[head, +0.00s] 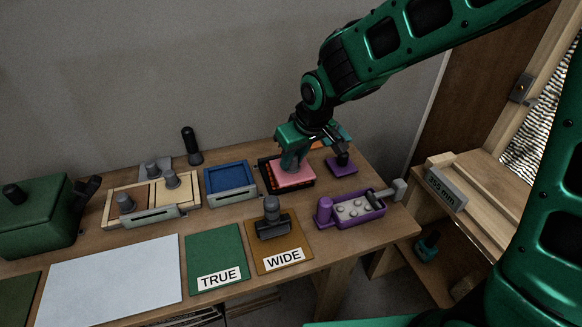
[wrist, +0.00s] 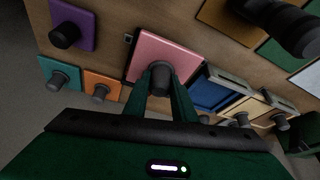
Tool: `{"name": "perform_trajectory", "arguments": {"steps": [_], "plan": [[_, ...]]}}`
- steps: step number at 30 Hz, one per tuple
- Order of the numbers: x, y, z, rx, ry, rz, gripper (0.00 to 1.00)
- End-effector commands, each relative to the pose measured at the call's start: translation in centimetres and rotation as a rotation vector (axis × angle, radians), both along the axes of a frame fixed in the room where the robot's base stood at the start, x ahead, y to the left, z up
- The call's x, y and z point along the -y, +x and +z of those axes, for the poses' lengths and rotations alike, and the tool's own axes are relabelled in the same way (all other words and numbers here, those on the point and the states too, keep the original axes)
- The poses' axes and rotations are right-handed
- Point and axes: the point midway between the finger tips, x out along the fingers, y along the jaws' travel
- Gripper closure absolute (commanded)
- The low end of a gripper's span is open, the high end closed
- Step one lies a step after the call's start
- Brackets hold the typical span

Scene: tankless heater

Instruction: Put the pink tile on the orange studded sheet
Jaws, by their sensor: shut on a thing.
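The pink tile (head: 293,175) is a flat square with a grey knob (wrist: 160,74) standing up from its middle. My gripper (head: 296,160) is above it and shut on that knob; in the wrist view the two fingers (wrist: 161,92) flank the knob. The orange studded sheet (head: 266,176) shows only as a dark, orange-flecked edge at the left of the pink tile in the head view. The tile covers most of it. The tile looks level; I cannot tell whether it touches the sheet.
A blue tray (head: 230,181) stands close left. A purple knobbed tile (head: 341,166) lies right, with orange (wrist: 102,84) and teal (wrist: 58,77) knobbed tiles behind.

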Motion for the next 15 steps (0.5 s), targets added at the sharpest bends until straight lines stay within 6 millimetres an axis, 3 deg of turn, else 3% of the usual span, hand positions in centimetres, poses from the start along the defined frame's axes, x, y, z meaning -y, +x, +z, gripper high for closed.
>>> {"name": "perform_trajectory", "arguments": {"steps": [6, 15], "plan": [[0.0, -0.1, -2.9, -0.002, -0.002, 0.001, 1.00], [-0.1, -0.1, -3.2, -0.001, -0.001, 0.001, 1.00]]}}
